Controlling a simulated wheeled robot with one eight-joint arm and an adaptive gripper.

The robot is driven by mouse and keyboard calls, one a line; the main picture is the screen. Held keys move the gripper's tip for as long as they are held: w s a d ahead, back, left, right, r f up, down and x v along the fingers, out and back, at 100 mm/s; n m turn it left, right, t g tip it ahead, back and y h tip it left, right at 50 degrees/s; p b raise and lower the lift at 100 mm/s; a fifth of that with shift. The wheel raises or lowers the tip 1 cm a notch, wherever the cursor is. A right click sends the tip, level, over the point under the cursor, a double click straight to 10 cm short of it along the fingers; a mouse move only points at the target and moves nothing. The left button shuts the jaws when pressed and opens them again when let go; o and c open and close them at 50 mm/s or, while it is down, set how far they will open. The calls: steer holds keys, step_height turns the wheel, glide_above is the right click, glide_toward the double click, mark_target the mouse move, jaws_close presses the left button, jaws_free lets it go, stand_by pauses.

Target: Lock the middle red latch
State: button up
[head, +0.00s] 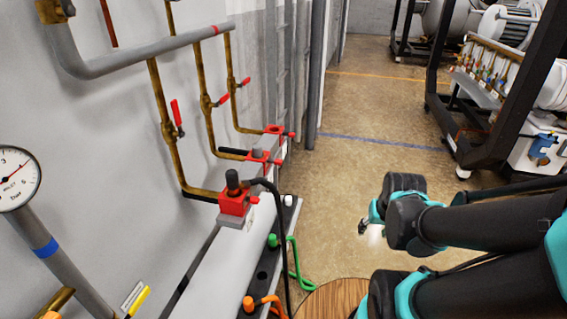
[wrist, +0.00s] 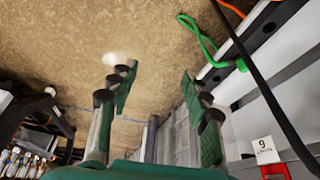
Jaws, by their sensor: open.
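My arm is at the right of the head view, over the floor and apart from the latches.
Brass pipes with red valve handles (head: 176,113) run down the wall behind the beam. A black cable (head: 283,225), a green hose (head: 296,265) and an orange hose (head: 270,301) hang at its near end. A dark rack (head: 462,150) stands right. Floor between is clear.

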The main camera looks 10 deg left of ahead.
steer(key=shift+w+a+r, duration=0.2)
steer(key=shift+w+a, duration=0.05)
steer(key=shift+w, duration=0.05)
steer(key=shift+c, duration=1.2)
steer(key=w+a+r+m+y, duration=0.1)
steer(key=w+a+r+m, duration=0.1)
steer(key=m, duration=0.1)
steer(key=w+a+r+m+g+y, duration=0.1)
steer(key=w+a+m, duration=0.1)
steer(key=w, duration=0.1)
steer(key=w+a+r+m+y, duration=0.1)
steer(key=w+a+r+m, duration=0.1)
steer(key=m, duration=0.1)
steer(key=shift+w+a+r+m+y, duration=0.25)
steer(key=shift+a+r+m+y, duration=0.05)
steer(key=shift+a+y, duration=0.1)
jaws_close()
steer(key=w+a+r+m+g+y, duration=0.2)
steer(key=w+a+r+m+y, duration=0.3)
steer(key=w+a+r+m, duration=0.3)
steer(key=shift+w+r+m, duration=1.05)
steer(key=shift+r+m, duration=0.1)
steer(key=shift+m, duration=0.25)
